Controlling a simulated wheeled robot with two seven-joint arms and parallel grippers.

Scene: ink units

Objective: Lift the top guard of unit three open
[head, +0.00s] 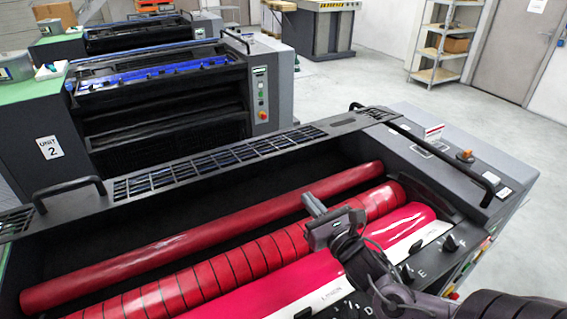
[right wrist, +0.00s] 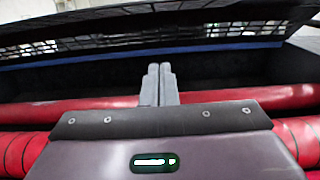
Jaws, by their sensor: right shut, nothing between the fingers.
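The near ink unit, with red rollers (head: 240,240), fills the front of the head view. No number shows on it, so I cannot tell from a label that it is unit three. A dark slotted guard (head: 215,165) runs along its far top edge, with a black handle (head: 68,188) near its left end. The guard also shows across the top of the right wrist view (right wrist: 150,42). My right gripper (head: 313,204) is shut and empty above the rollers, apart from the guard; its closed fingers (right wrist: 159,70) point toward it. My left gripper is out of view.
Unit 2 (head: 165,100) stands behind, with blue parts on top. A side panel (head: 430,155) with a long handle (head: 475,175), an orange knob (head: 465,156) and switches lies right of the rollers. Open floor (head: 350,85) and a shelf rack (head: 440,45) are beyond.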

